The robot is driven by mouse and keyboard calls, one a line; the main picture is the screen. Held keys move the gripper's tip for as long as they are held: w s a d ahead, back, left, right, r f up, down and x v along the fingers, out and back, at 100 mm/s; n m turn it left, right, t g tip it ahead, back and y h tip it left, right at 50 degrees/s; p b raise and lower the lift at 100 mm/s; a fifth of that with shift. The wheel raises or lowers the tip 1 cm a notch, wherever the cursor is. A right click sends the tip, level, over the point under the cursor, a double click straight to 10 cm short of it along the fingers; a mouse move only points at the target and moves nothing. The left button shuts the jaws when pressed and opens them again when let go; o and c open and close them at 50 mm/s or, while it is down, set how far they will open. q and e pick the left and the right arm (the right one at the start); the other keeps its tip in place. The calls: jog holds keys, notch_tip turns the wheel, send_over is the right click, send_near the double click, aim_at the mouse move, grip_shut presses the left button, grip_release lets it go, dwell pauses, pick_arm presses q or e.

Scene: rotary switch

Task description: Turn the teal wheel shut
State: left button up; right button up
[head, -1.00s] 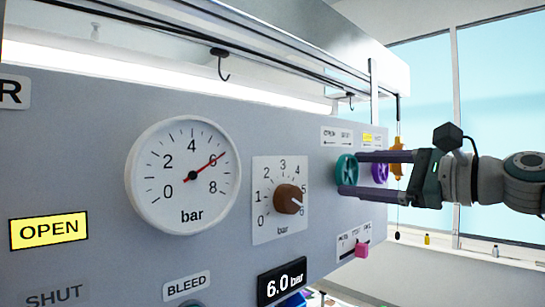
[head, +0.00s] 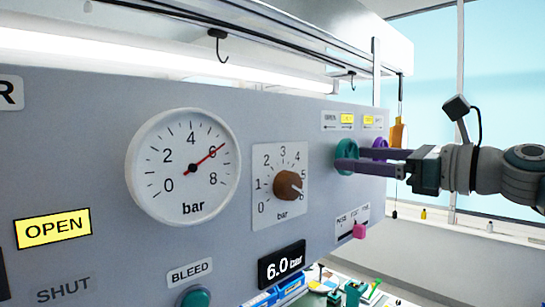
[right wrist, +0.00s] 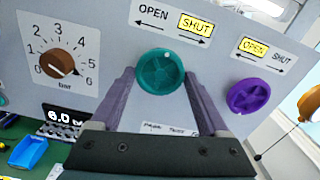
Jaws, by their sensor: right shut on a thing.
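The teal wheel (head: 346,149) is on the right part of the grey panel; it also shows in the right wrist view (right wrist: 160,70), with a small pale mark near its top. My right gripper (head: 364,159) is shut on the teal wheel, one finger on each side of its rim in the right wrist view. The label above the wheel (right wrist: 176,24) has SHUT lit yellow, with OPEN plain. In the head view the fingers hide part of the wheel. My left gripper is not in view.
A purple wheel (right wrist: 249,96) sits just right of the teal one; its label has OPEN lit. A brown knob (head: 287,185), a gauge (head: 184,167) near 6 bar and a pink slider (head: 359,231) are nearby. An orange object (head: 397,134) hangs past the panel edge.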

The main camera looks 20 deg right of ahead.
dwell(0.4)
jog(key=o, duration=1.2)
jog(key=shift+o, duration=0.2)
jog(key=b+v, duration=0.6)
jog(key=v, duration=0.4)
jog(key=shift+b, duration=0.35)
jog(key=shift+f, duration=0.1)
